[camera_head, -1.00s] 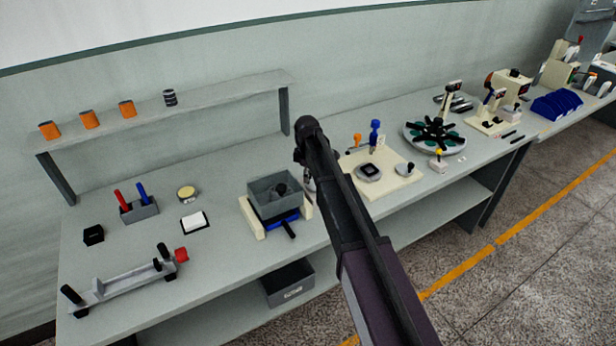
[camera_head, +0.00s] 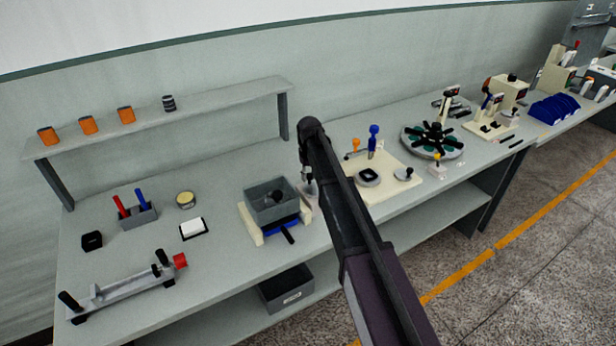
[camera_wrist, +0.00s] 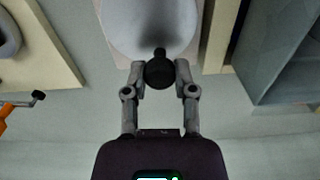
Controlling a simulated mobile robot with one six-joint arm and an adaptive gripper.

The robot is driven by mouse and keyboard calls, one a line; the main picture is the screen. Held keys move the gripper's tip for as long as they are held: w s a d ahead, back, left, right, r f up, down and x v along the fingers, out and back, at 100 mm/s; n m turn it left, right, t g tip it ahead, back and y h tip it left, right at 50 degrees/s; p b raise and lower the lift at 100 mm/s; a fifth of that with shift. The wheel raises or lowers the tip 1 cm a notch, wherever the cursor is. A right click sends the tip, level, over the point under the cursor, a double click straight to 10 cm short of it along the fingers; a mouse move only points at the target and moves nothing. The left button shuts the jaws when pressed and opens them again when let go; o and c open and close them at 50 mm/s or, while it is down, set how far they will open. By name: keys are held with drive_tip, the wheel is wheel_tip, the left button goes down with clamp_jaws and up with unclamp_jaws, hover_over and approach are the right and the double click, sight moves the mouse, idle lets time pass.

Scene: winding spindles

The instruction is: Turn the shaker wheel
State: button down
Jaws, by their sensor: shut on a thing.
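The shaker is a grey open box (camera_head: 271,201) on a cream and blue base, in the middle of the bench in the head view. Its wheel is a pale round disc (camera_wrist: 148,24) at the top of the wrist view, with a black knob (camera_wrist: 159,73) near its lower edge. My gripper (camera_wrist: 160,66) has its two fingers on either side of the knob and is shut on it. In the head view my gripper (camera_head: 307,178) is at the right side of the shaker, where my arm hides part of the wheel.
A cream board (camera_head: 384,178) with orange and blue handles lies right of my arm. A round carousel (camera_head: 432,140) stands farther right. A grey shelf (camera_head: 210,102) carries several small containers behind. A long grey fixture (camera_head: 120,291) lies at the front left.

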drive_tip(key=m, duration=0.3)
drive_tip(key=w+d+m, duration=0.1)
drive_tip(key=shift+m, duration=0.3)
drive_tip(key=shift+w+d+m, duration=0.1)
drive_tip(key=shift+d+m, duration=0.2)
drive_tip(key=shift+m, duration=0.7)
drive_tip(key=shift+d+m, duration=0.25)
drive_tip(key=shift+m, duration=0.75)
drive_tip(key=shift+c, duration=2.1)
unclamp_jaws()
